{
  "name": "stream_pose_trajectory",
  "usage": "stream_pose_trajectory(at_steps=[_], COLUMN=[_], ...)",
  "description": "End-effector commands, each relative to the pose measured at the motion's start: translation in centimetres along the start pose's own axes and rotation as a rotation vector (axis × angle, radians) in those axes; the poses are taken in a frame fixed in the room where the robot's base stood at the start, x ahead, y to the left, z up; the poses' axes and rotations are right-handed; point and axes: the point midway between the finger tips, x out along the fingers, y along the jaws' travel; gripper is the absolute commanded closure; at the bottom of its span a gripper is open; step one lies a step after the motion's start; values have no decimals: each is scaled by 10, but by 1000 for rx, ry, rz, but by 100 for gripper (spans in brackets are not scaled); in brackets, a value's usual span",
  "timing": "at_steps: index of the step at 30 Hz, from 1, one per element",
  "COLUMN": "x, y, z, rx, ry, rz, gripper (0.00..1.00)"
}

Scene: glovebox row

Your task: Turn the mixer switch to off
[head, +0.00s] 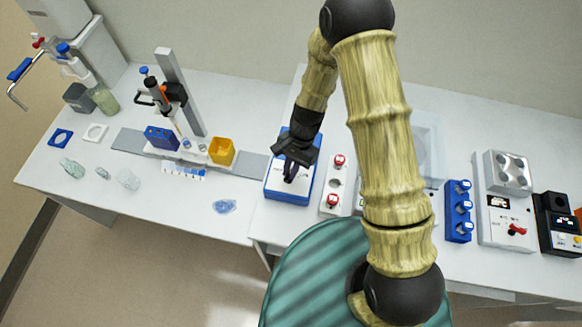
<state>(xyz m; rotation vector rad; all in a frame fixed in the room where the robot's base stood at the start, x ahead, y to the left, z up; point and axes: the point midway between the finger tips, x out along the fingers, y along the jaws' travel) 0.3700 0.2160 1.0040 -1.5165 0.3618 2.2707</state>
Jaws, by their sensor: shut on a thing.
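A blue box with a white top (276,188), which looks like the mixer, stands on the bench near the middle of the head view. My gripper (290,176) reaches down over it from above, with its dark fingers at the white top. The fingers are shut on a small part there, which appears to be the mixer switch. The fingers hide the switch, so I cannot tell which way it points.
A white strip with red-capped knobs (332,201) stands close on the right. Left are a yellow-orange bin (221,151) and a blue rack (161,138). A blue block (459,211) and a white device with a red knob (503,204) stand farther right.

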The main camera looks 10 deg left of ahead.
Motion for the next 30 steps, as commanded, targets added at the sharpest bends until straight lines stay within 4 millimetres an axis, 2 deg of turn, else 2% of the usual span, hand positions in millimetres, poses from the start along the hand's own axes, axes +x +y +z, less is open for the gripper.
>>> stream_pose_trajectory(at_steps=[7, 18, 19, 22, 30], x=[-1, -1, -1, -1, -1], y=[-2, -2, -2, -2, -1], z=[0, 0, 0, 0, 0], rx=[-64, -69, -69, -68, -68], ry=[2, 2, 2, 2, 1], rz=[23, 25, 25, 26, 27], gripper=[100, 100, 85, 67, 67])
